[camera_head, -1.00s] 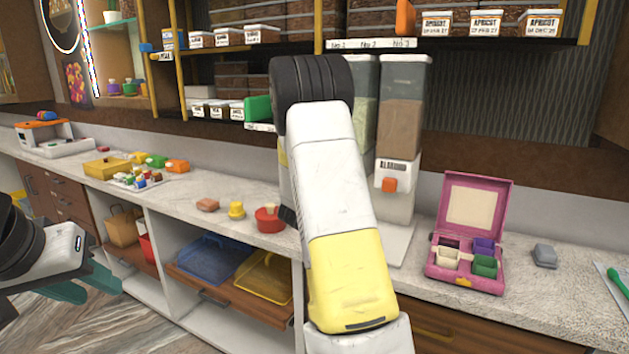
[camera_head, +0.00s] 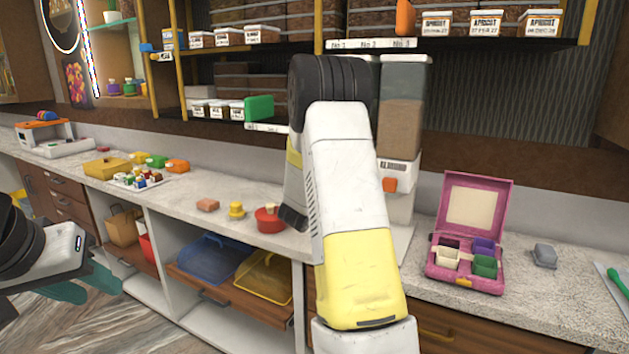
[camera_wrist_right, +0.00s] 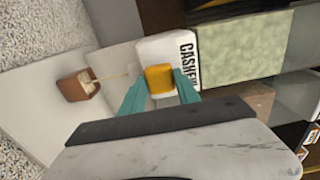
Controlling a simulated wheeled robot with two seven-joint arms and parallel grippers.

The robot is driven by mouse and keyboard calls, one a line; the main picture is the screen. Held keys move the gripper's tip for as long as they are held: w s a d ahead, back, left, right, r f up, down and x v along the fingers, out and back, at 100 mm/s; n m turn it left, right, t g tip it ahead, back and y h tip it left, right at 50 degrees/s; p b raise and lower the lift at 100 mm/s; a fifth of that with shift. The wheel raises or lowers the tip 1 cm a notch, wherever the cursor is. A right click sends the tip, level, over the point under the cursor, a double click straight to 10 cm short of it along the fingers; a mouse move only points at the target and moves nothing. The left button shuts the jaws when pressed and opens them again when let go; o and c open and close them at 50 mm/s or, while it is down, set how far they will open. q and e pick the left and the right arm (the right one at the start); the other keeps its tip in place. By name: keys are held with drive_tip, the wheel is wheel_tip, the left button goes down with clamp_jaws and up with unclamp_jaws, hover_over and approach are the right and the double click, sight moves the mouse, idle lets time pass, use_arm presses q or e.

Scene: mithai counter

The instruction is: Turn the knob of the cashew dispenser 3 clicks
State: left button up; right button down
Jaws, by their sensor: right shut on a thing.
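In the right wrist view, the cashew dispenser (camera_wrist_right: 170,50) has a white front with a CASHEW label, a pale green hopper (camera_wrist_right: 245,45) and a yellow knob (camera_wrist_right: 158,78). My right gripper (camera_wrist_right: 160,88) is shut on this knob, a teal finger on each side. A brown cup (camera_wrist_right: 77,85) with pale contents stands below the outlet, and a thin pale streak runs between them. In the head view, my right arm hides the knob and most of the cashew dispenser. My left gripper (camera_head: 82,288) is open and empty at lower left, away from the counter.
A dispenser with an orange knob (camera_head: 389,185) stands right of my right arm. A pink open box (camera_head: 465,265) and a grey item (camera_head: 545,255) lie further right. A red pot (camera_head: 269,220) and yellow piece (camera_head: 236,210) sit left. A shelf (camera_head: 470,42) overhangs the counter.

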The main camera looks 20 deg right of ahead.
idle(0.3)
drive_tip(key=c, duration=0.9)
unclamp_jaws()
drive_tip(key=shift+v, duration=3.95)
drive_tip(key=shift+v, duration=4.5)
